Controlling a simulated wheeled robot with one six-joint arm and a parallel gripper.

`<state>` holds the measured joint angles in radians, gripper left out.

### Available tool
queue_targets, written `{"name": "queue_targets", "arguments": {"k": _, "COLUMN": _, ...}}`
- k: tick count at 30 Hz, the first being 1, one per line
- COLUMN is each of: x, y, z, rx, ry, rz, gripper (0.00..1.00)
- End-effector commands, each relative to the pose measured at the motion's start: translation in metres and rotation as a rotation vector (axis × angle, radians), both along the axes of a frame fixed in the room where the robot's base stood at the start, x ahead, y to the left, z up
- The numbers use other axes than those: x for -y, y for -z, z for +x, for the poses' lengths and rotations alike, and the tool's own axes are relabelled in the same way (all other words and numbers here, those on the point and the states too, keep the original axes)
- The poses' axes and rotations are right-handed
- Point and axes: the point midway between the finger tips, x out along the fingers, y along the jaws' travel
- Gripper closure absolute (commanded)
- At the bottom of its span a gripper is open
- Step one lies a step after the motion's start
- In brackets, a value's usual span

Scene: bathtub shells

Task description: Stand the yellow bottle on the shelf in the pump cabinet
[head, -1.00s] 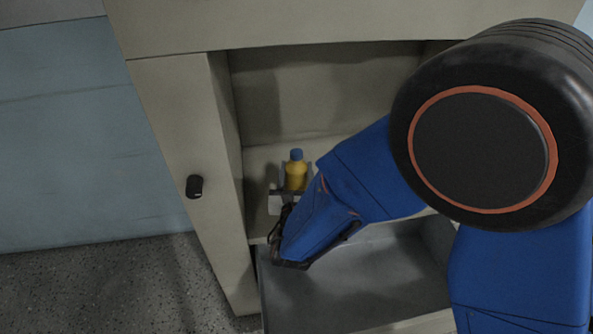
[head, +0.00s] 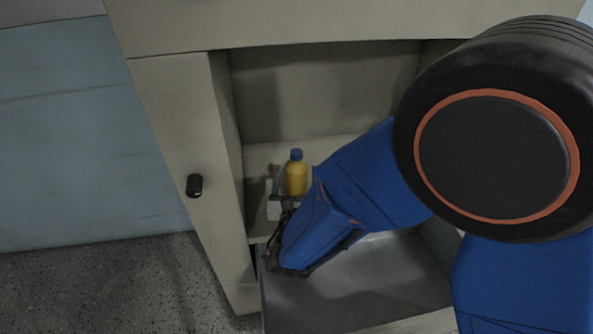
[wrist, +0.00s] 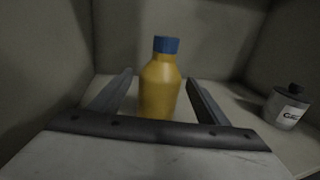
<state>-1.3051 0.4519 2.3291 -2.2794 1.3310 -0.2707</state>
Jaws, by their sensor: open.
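The yellow bottle (head: 296,177) with a blue cap stands upright on the shelf (head: 262,156) inside the open cabinet (head: 320,95), toward its left side. In the wrist view the bottle (wrist: 160,85) stands between the two fingers of my gripper (wrist: 160,88), with a gap on each side. My gripper (head: 277,190) is open at the shelf's front, its fingers on either side of the bottle. The bottle's base is hidden behind the gripper's crossbar.
A small grey container (wrist: 286,107) with a dark top and a label stands on the shelf to the right in the wrist view. The cabinet's left door (head: 180,130) has a black knob. An open grey drawer (head: 345,285) lies below the shelf.

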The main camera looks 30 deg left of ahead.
Motion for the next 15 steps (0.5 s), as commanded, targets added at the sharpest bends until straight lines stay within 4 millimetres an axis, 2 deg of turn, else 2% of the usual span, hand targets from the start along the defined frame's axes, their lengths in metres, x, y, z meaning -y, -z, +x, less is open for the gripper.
{"name": "queue_targets", "arguments": {"k": 9, "x": 0.028, "y": 0.0, "z": -0.056, "rx": 0.0, "ry": -0.004, "rz": -0.001, "gripper": 0.31}}
{"name": "queue_targets", "arguments": {"k": 15, "x": 0.04, "y": 0.001, "z": -0.079, "rx": -0.002, "ry": -0.002, "rz": -0.001, "gripper": 0.31}}
